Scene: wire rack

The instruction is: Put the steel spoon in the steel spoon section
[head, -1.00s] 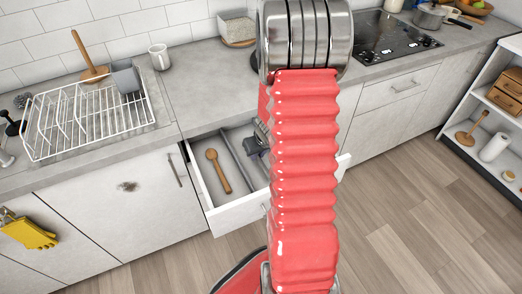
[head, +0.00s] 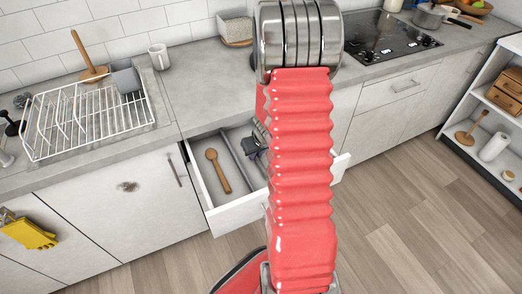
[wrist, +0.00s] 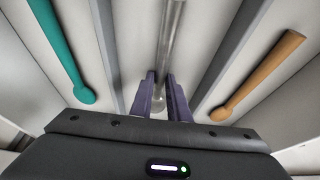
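In the wrist view, the steel spoon (wrist: 171,38) is a long shiny grey piece in the middle section of the drawer. Its rounded end is near me and its handle runs away from me, along the dividers. My gripper (wrist: 161,73) has its two dark purple fingers close together, one on each side of the spoon near its rounded end, and looks shut on it. The spoon looks close to the drawer floor; contact is unclear. In the head view, my gripper (head: 252,146) shows only in part inside the drawer, mostly hidden behind my red arm.
The open drawer (head: 240,217) has dark dividers (wrist: 235,45). A wooden spoon (wrist: 262,73) lies in the right section and a teal spoon (wrist: 62,50) in the left one, as the wrist view shows. A dish rack (head: 90,115) stands on the counter (head: 195,100) above.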

